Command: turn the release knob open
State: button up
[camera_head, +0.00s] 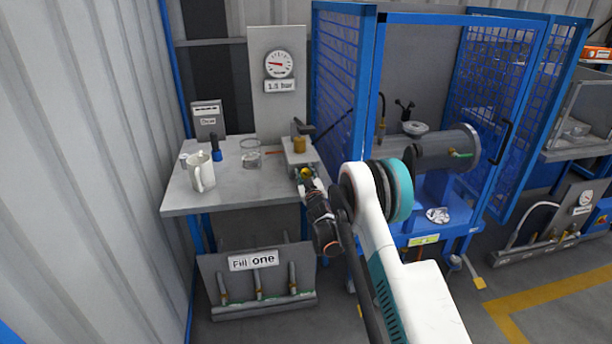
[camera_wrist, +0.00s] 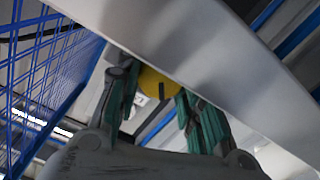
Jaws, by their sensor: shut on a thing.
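The release knob (camera_wrist: 158,83) is yellow and round with a dark mark near its middle. In the wrist view it sits between the two fingers of my gripper (camera_wrist: 154,97), with its upper edge against a grey metal edge. My gripper is shut on the knob; the fingertips lie at its left and right sides. In the head view my gripper (camera_head: 308,178) reaches the right front edge of the grey table, and a little of the yellow knob (camera_head: 305,172) shows at the fingers. The knob's turn angle is hard to read.
The grey table (camera_head: 240,192) holds a white mug (camera_head: 201,172) and a brass-coloured cylinder (camera_head: 299,145) on a block. A blue mesh cage (camera_head: 337,80) stands close right of the table.

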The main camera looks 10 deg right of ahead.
dwell(0.3)
jog(key=o, duration=1.1)
jog(key=shift+c, duration=0.2)
jog(key=s, duration=1.2)
